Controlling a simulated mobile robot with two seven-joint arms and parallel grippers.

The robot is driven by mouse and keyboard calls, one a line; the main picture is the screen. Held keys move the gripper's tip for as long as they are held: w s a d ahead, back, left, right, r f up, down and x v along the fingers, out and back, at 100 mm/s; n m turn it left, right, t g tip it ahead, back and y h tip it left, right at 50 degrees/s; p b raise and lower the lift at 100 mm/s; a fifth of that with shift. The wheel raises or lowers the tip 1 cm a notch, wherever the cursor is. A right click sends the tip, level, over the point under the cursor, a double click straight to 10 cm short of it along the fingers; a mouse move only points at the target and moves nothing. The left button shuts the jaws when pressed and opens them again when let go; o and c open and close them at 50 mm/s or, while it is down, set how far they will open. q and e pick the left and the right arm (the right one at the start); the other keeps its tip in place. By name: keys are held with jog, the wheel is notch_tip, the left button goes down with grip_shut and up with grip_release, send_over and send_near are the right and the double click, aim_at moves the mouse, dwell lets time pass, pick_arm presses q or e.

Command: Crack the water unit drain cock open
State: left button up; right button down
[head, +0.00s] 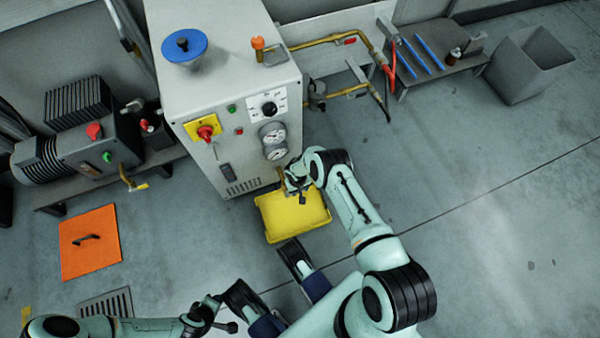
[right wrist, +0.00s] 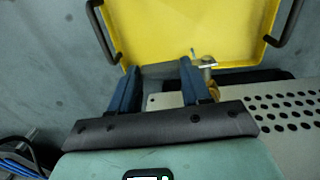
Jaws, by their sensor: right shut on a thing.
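The water unit (head: 225,80) is a pale cabinet with gauges and a red-on-yellow switch. Its brass drain cock (head: 280,172) sticks out low at the front, and it also shows in the right wrist view (right wrist: 208,68) with a pale lever. My right gripper (head: 294,187) is at the cock. In the right wrist view its blue fingers (right wrist: 158,72) straddle a gap, with the cock beside the right finger; the exact contact is hard to see. My left gripper (head: 222,316) is low in the head view, away from the unit, its jaws unclear.
A yellow tray (head: 290,218) with dark handles lies on the floor below the cock. A perforated panel (right wrist: 285,110) is close on the right.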

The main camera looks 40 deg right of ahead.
jog(key=shift+a+r+h, duration=0.15)
jog(key=shift+a+h, duration=0.05)
jog(key=shift+h, duration=0.1)
jog(key=shift+a+r+g+h, duration=0.1)
jog(key=shift+r+g+h, duration=0.2)
jog(key=shift+h, duration=0.3)
jog(key=c, duration=0.5)
grip_release()
jog(key=shift+w, duration=0.1)
